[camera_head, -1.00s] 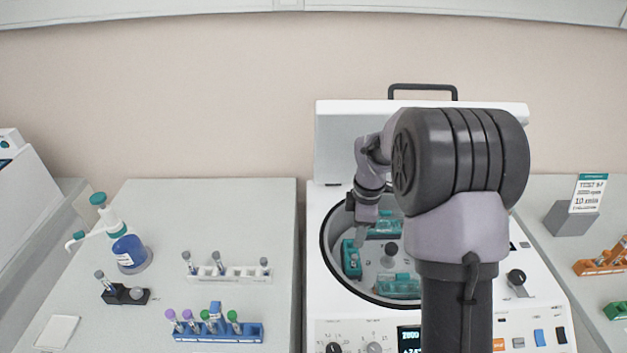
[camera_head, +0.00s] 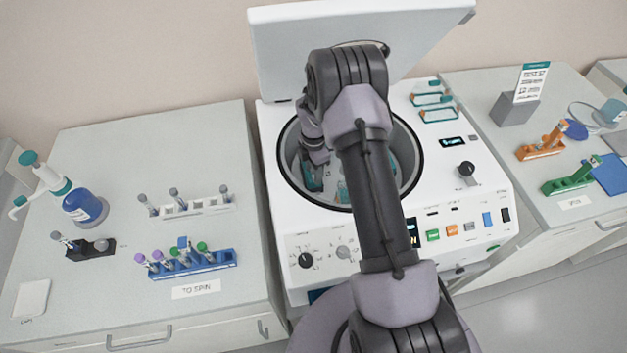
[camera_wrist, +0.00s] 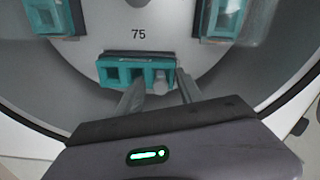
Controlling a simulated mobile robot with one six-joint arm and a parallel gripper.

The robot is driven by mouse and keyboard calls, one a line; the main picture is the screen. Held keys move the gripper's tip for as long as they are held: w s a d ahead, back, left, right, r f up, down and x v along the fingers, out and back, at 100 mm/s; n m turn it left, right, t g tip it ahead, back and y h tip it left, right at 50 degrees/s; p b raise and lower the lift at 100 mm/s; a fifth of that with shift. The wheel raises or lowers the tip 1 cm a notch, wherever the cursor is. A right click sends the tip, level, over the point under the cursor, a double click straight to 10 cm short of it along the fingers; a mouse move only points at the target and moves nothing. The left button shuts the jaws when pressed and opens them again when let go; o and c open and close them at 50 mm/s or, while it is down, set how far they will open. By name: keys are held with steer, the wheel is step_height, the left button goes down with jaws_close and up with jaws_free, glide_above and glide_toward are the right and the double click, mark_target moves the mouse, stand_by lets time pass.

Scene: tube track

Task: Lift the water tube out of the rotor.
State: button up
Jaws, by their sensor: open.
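The rotor (camera_wrist: 138,14), a grey disc marked 75, carries teal buckets inside the open centrifuge. The near teal bucket (camera_wrist: 112,77) has a row of square slots, and a grey-topped tube (camera_wrist: 160,86) stands in its right part. I cannot read a label that marks it as the water tube. My gripper (camera_wrist: 161,76) is open, with one finger on each side of this tube; I cannot tell whether they touch it. In the head view my gripper (camera_head: 320,158) reaches down into the left part of the bowl, and my arm hides much of the rotor.
The bowl rim (camera_head: 284,178) surrounds my gripper, and the raised lid (camera_head: 300,50) stands behind my arm. On the left bench are a blue rack (camera_head: 195,268), a white rack (camera_head: 205,207) and a dispenser bottle (camera_head: 82,207). Orange (camera_head: 540,152) and green (camera_head: 568,187) racks stand on the right.

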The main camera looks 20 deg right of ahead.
steer(key=shift+r, duration=0.15)
jaws_close()
steer(key=shift+r, duration=0.1)
step_height(320, 180, up, 10)
steer(key=shift+f+p, duration=0.1)
steer(key=shift+p, duration=0.9)
step_height(320, 180, up, 5)
steer(key=p, duration=0.3)
steer(key=shift+f+p, duration=0.1)
steer(key=shift+p, duration=0.25)
